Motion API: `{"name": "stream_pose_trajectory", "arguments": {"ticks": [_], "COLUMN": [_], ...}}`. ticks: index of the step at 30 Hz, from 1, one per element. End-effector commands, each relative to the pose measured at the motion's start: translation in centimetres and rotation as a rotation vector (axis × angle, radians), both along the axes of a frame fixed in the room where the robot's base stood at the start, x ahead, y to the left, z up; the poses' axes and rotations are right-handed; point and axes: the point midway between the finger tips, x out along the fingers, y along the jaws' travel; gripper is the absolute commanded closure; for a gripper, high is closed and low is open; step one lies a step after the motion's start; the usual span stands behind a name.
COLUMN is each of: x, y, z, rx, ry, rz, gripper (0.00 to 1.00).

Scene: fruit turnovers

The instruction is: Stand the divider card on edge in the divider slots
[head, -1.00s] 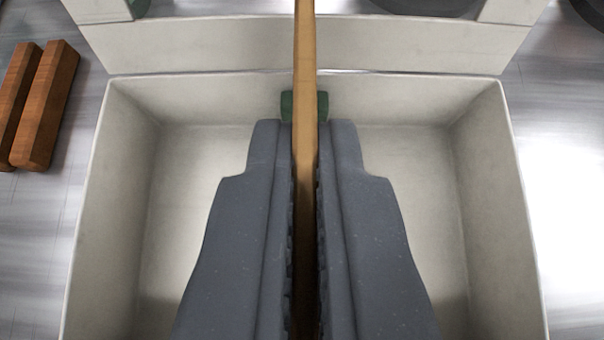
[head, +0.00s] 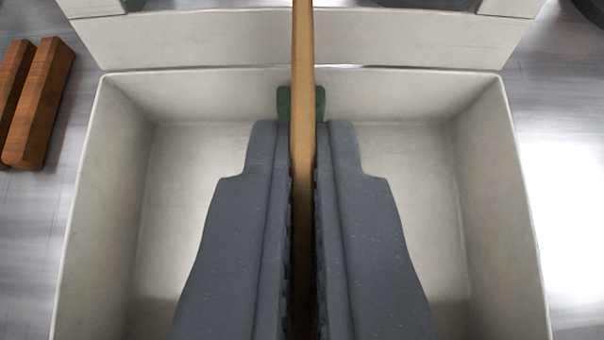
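The divider card (head: 303,60) is a thin tan board, seen on edge. My gripper (head: 303,135) is shut on it, with one grey finger on each side. The card runs up the picture, across the far wall of a pale open box (head: 95,190). A green slot piece (head: 284,103) shows on the inside of the box's far wall, with parts on both sides of the card. The card lines up with it, but I cannot tell whether its edge is inside the slot. The card's lower edge and any near slot are hidden by my fingers.
Two reddish-brown wooden bars (head: 40,100) lie on the grey metal table (head: 570,150) left of the box. Another pale container (head: 180,40) stands just behind the box. The box floor is bare on both sides of my fingers.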

Motion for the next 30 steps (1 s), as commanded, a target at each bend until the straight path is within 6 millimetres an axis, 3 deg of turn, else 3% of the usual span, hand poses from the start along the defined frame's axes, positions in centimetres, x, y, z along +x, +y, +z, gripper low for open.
{"name": "stream_pose_trajectory", "arguments": {"ticks": [18,30], "x": [0.0,0.0], "y": [0.1,0.2], "z": [-2.6,-2.7], "rx": [0.001,0.0], "ry": [0.0,0.0], "rz": [0.001,0.002], "gripper": [1.0,1.0]}}
